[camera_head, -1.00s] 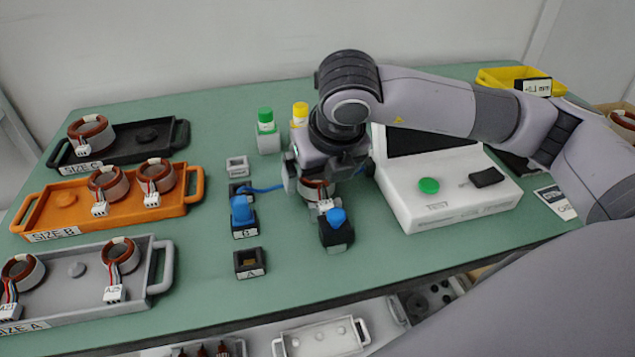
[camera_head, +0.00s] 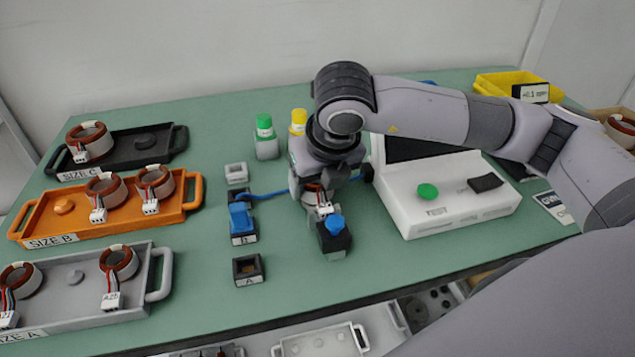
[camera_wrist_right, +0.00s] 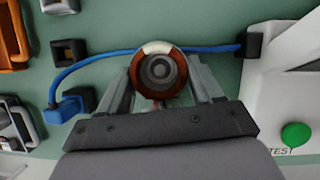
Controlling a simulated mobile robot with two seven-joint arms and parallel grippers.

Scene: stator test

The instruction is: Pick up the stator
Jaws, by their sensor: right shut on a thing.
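The stator (camera_wrist_right: 174,88), a copper-wound ring with a pale patch on its rim, sits between the two fingers of my right gripper (camera_wrist_right: 160,85) in the right wrist view. The gripper is shut on it. In the head view my right gripper (camera_head: 322,186) points down near the middle of the table, and the stator (camera_head: 314,196) shows only partly below it, with its white connector in front. I cannot tell whether the stator touches the table. My left gripper is not in view.
A black block with a blue knob (camera_head: 334,236) stands just in front of the gripper. The white tester (camera_head: 455,205) is close on the right, with a blue cable running past. Grey (camera_head: 160,275), orange (camera_head: 188,205) and black (camera_head: 180,140) trays with other stators lie left.

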